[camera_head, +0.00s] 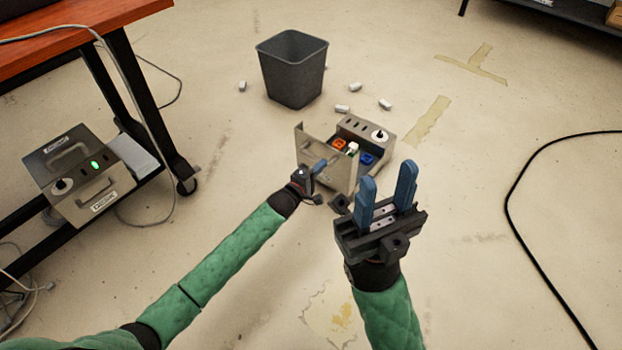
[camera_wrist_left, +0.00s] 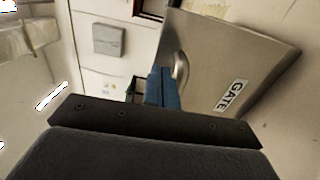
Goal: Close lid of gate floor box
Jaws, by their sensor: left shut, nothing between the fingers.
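The gate floor box (camera_head: 359,128) sits on the floor near the middle of the head view. Its metal lid (camera_head: 340,176) stands open, raised on the side facing me. Orange, white and blue parts show inside the box. In the left wrist view the lid (camera_wrist_left: 232,62) bears a "GATE" label and a handle. My left gripper (camera_head: 320,165) is shut and empty, in front of the lid; its blue fingers (camera_wrist_left: 161,88) appear beside the handle. I cannot tell whether they touch it. My right gripper (camera_head: 388,193) is open and empty, to the right of the lid and nearer to me.
A dark bin (camera_head: 292,72) stands behind the box, with several small white pieces on the floor around it. A similar box (camera_head: 80,172) with a green light rests on a table's lower shelf at left. A black cable (camera_head: 515,185) curves along the right floor.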

